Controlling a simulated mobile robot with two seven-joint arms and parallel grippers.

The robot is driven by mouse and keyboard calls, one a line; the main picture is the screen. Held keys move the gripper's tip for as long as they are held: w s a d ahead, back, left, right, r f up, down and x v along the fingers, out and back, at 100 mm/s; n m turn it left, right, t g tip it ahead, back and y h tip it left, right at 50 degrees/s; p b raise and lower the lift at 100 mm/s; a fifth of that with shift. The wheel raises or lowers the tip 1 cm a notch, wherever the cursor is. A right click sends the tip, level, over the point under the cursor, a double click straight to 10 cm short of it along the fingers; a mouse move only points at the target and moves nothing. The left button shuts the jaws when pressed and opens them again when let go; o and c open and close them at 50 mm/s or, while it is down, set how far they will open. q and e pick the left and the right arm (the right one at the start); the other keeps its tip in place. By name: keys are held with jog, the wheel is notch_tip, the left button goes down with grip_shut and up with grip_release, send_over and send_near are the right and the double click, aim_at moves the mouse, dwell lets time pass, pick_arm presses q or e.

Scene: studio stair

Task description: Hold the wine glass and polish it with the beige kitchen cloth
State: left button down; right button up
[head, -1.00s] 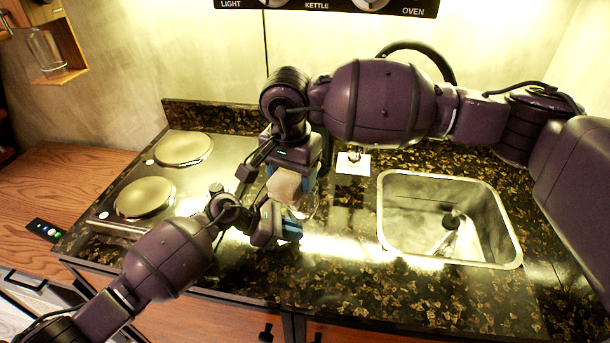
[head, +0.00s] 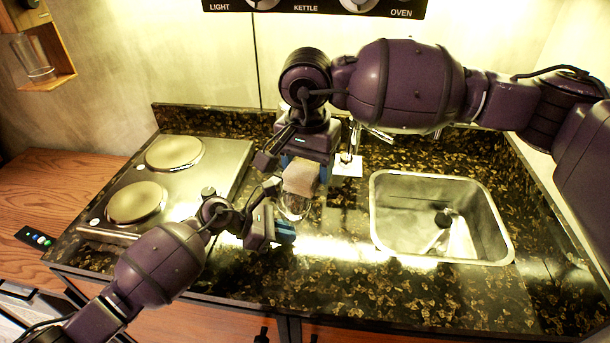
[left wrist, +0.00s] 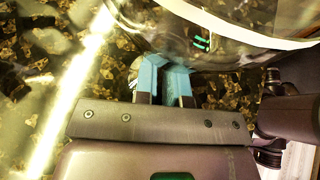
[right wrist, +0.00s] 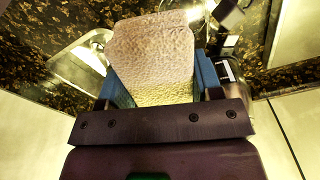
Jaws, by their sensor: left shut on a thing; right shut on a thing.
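The wine glass (head: 293,207) is clear and shows just below the cloth in the head view. Its bowl (left wrist: 265,30) fills the top of the left wrist view. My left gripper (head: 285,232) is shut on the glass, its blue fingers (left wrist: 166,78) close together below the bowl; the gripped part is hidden. The beige kitchen cloth (head: 300,179) is a folded, textured pad, also in the right wrist view (right wrist: 152,50). My right gripper (head: 306,165) is shut on it from above. The cloth overlaps the glass in the head view; I cannot tell whether they touch.
A steel sink (head: 440,215) is set in the dark speckled counter (head: 330,290) at right. A hob (head: 165,185) with two round plates is at left. A white card (head: 348,166) lies behind my grippers. The front counter is clear.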

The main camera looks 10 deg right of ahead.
jog(key=shift+r, duration=2.5)
pick_arm(q)
jog(key=c, duration=1.1)
grip_release()
jog(key=v, duration=1)
jog(key=shift+a+r, duration=0.15)
jog(key=shift+a, duration=0.15)
jog(key=shift+a+r, duration=0.35)
jog(key=shift+a, duration=0.25)
